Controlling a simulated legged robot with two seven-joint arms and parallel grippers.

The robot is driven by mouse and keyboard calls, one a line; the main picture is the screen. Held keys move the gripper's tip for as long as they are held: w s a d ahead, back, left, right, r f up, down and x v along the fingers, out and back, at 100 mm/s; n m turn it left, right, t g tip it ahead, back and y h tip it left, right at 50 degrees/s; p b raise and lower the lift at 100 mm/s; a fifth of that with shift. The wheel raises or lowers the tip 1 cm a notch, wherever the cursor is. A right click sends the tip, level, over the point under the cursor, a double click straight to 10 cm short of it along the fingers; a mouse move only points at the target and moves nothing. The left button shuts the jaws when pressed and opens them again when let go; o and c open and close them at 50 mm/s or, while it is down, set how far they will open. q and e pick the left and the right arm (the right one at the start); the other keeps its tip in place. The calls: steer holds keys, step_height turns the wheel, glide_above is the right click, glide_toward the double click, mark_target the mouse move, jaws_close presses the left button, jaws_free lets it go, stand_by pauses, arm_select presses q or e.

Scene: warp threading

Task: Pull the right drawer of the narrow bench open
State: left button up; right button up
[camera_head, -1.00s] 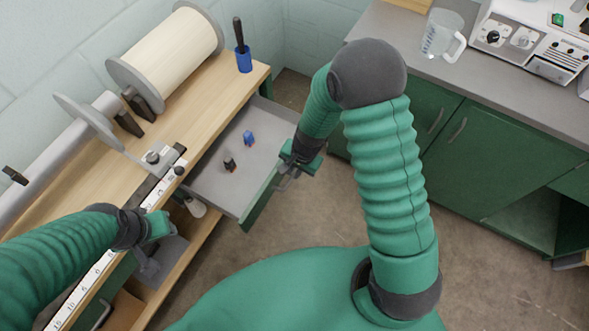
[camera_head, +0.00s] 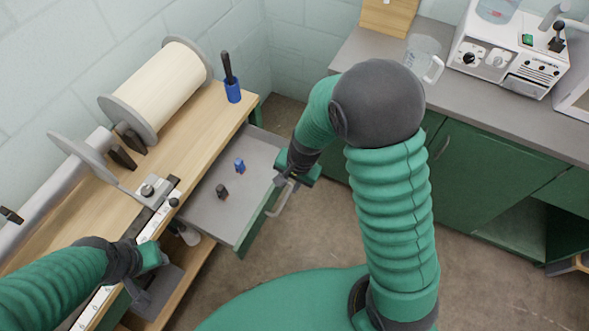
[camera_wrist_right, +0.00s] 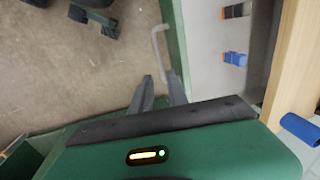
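The right drawer (camera_head: 205,208) of the narrow bench (camera_head: 205,118) stands pulled well out, its grey inside showing, with a green front (camera_head: 252,232) and a pale bar handle (camera_head: 284,200). My right gripper (camera_head: 281,181) is at the drawer front, by the far end of the handle.
A blue item (camera_head: 239,165) and a dark item (camera_head: 222,192) lie in the drawer. A thread roll (camera_head: 165,85) and a blue holder (camera_head: 232,90) are on the bench. A grey-topped green cabinet (camera_head: 480,150) stands at right. Floor (camera_head: 310,230) is clear before the drawer.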

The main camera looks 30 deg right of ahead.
step_height(320, 180, up, 7)
steer(key=s+d+p, duration=0.1)
steer(key=shift+s+r, duration=0.1)
stand_by(0.3)
steer(key=s+r+n+h+p, duration=0.1)
steer(key=s+r+n, duration=0.2)
steer(key=s+n, duration=0.4)
steer(key=n, duration=0.3)
steer(key=shift+s+r+t, duration=0.2)
steer(key=shift+r+t, duration=0.15)
steer(key=shift+t, duration=0.05)
steer(key=shift+s+d, duration=0.1)
steer(key=shift+s, duration=0.05)
